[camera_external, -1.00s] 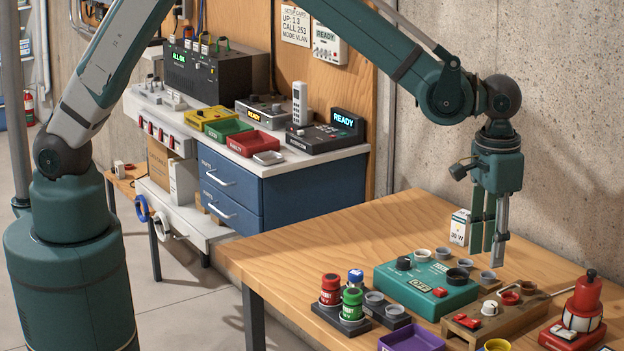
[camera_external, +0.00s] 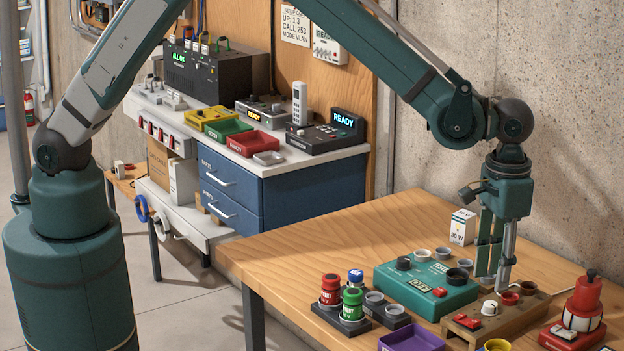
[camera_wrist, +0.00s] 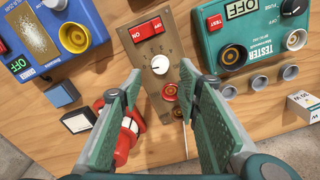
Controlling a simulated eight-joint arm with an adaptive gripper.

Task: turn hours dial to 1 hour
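The dial (camera_external: 489,308) is a small white knob on a wooden box (camera_external: 531,307) with a red switch. In the wrist view the white dial (camera_wrist: 160,64) sits on a tan plate (camera_wrist: 148,48), with small marks around it too fine to read surely. I cannot tell which mark it points to. My gripper (camera_external: 495,282) hangs fingers down over the box, close to the dial. In the wrist view my gripper (camera_wrist: 156,78) is open and empty, one finger on either side of the dial's line of sight. Contact with the dial does not show.
Red and brown round parts (camera_wrist: 169,92) sit on the same box. A teal tester (camera_external: 425,282) stands just left of it. A red bottle-like object (camera_external: 584,302) stands right. A purple tray (camera_external: 411,340) lies in front. The table's back left is clear.

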